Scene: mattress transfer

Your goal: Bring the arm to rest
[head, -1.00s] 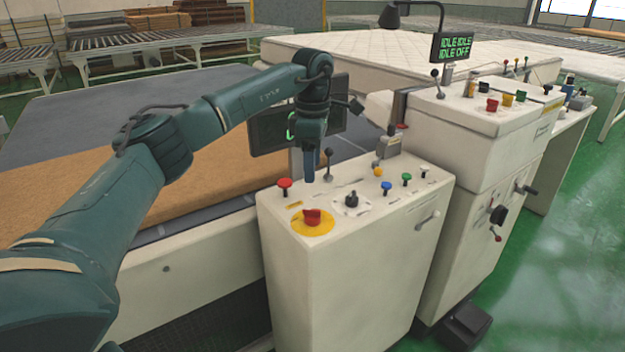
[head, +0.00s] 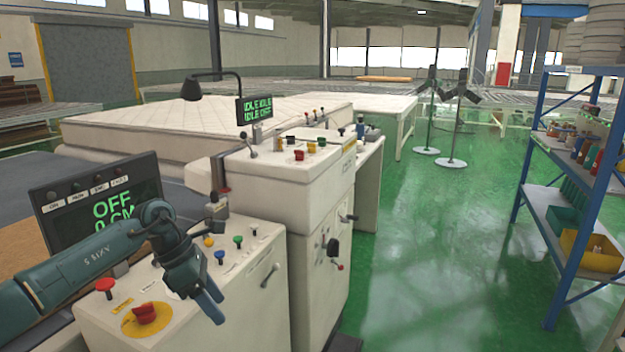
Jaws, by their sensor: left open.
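My left arm comes in from the lower left of the head view. Its gripper (head: 212,306) is open and empty, fingers pointing down over the right part of the near control panel (head: 262,240). On that panel are a red mushroom button (head: 105,286), a red knob on a yellow disc (head: 145,313) and blue (head: 219,257), green (head: 238,241) and yellow (head: 208,241) buttons. The arm hides part of the panel top and of a black screen (head: 85,208) reading "OFF" and "0 CM". My right gripper is out of view.
A second control cabinet (head: 295,185) stands behind the near one, with a small display (head: 254,109) reading "IDLE". A white mattress (head: 150,118) lies behind. A blue shelf rack (head: 562,200) stands at the right.

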